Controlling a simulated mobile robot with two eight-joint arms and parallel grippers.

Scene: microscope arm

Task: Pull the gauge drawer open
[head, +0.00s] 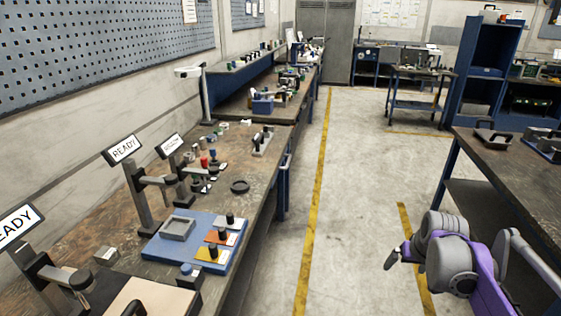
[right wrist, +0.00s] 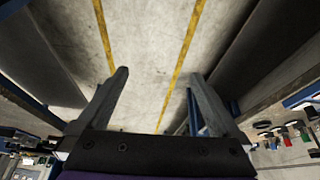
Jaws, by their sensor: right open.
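I cannot make out the gauge drawer in either view. The long workbench (head: 115,205) on the left shows its worn top, while its front face is seen at a steep angle and is mostly hidden. My right gripper (head: 392,258) is over the floor aisle at the lower right of the head view, apart from both benches. In the right wrist view its two fingers (right wrist: 160,82) are spread, with only floor between them. My left gripper is not in view.
Another bench (head: 515,160) stands at the right, close to my right arm. The concrete aisle with yellow lines (head: 318,180) is clear.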

